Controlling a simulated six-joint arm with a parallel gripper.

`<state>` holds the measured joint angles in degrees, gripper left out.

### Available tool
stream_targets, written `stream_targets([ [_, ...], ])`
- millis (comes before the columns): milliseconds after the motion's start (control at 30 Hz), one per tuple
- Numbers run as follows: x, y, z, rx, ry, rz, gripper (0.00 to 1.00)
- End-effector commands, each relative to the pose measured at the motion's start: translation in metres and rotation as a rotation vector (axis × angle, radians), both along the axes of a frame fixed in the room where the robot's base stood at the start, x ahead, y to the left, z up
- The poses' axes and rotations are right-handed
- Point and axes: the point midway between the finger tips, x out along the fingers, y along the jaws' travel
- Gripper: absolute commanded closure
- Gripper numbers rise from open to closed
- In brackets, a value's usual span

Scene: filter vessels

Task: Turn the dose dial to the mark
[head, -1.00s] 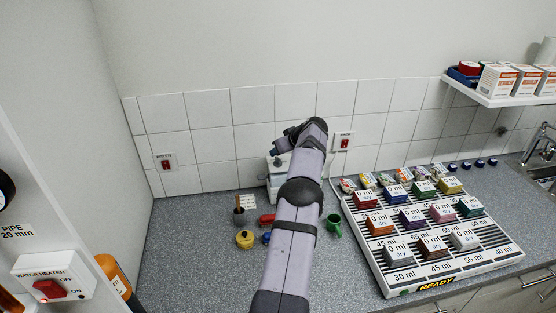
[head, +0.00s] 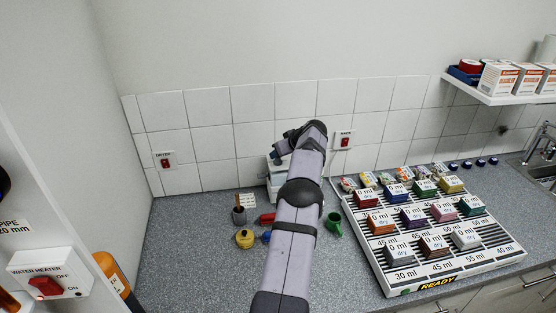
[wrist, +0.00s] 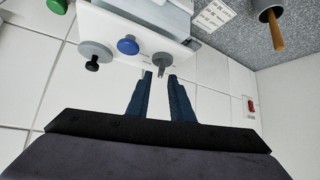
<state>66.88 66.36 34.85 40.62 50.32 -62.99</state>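A white dosing machine (wrist: 132,22) stands against the tiled wall; in the head view my arm hides most of it. In the wrist view, its front carries a grey dial (wrist: 166,59) with a narrow pointer, a blue knob (wrist: 128,46) and a grey disc with a black knob (wrist: 93,64). Which one is the dose dial is not labelled in view. My gripper (wrist: 161,76) is open, its two dark blue fingertips on either side of the grey dial's pointer. I cannot tell whether they touch it.
A green mug (head: 334,225), a yellow pot (head: 244,239) and a dark cup (head: 239,215) stand near my arm. A white rack (head: 378,262) with several coloured blocks fills the right counter. A wall switch (head: 345,142) is behind. The left front counter is clear.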

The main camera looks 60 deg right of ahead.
Motion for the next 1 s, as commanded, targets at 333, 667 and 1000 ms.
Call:
stream_targets([
  [333, 0.0, 0.0, -0.0074, 0.0, 0.0, 0.0, 0.8],
  [667, -0.0001, 0.0, -0.0107, 0.0, 0.0, 0.0, 0.8],
  [1000, -0.0001, 0.0, -0.0101, 0.0, 0.0, 0.0, 0.8],
])
